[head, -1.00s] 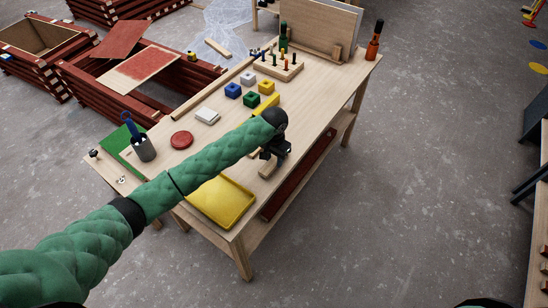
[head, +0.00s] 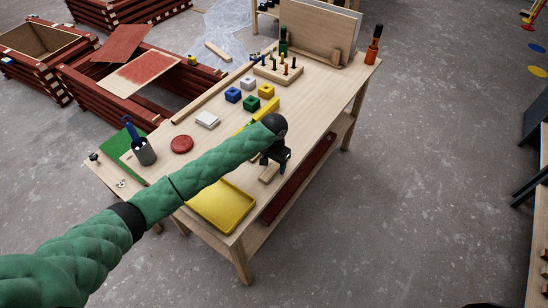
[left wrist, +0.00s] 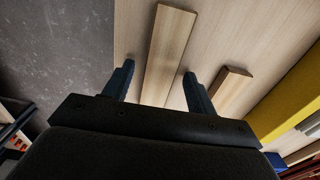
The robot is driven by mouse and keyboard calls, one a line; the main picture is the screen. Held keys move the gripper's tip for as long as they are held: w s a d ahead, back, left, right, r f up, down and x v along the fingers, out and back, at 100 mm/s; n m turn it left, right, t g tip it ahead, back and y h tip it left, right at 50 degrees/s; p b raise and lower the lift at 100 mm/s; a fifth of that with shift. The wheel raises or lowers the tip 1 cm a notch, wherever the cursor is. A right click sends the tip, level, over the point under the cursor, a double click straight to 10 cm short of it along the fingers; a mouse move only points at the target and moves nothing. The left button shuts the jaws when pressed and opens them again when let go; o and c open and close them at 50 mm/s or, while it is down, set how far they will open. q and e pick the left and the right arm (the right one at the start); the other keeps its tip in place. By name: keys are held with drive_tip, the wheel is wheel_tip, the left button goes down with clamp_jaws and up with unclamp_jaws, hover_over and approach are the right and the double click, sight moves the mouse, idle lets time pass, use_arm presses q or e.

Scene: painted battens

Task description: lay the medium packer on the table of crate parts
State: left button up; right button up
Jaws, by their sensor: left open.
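Two plain wooden strips lie side by side on the pale wooden workbench (head: 318,100). In the left wrist view, a longer strip (left wrist: 172,35) shows between my open left fingers (left wrist: 159,72), and a shorter strip (left wrist: 229,88) lies just right of the right finger. I cannot tell for sure which is the medium packer. In the head view, my left gripper (head: 275,162) hangs over the bench's near right edge, above a wooden strip (head: 269,173). It holds nothing; whether the fingers touch the strip is unclear. My right gripper is not in view.
A yellow tray (head: 222,206) lies on the near end of the bench, and a yellow bar (left wrist: 287,95) lies beside the strips. Coloured blocks (head: 250,101), a peg board (head: 278,69) and a red disc (head: 182,144) stand farther back. Another surface (head: 538,245) with wooden pieces is at the right edge.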

sight(274, 167)
use_arm(q)
drive_tip(key=shift+r, duration=0.4)
wheel_tip(274, 167, up, 4)
drive_tip(key=shift+r+b, duration=0.1)
drive_tip(key=shift+b, duration=1.05)
wheel_tip(274, 167, up, 7)
drive_tip(key=b, duration=0.2)
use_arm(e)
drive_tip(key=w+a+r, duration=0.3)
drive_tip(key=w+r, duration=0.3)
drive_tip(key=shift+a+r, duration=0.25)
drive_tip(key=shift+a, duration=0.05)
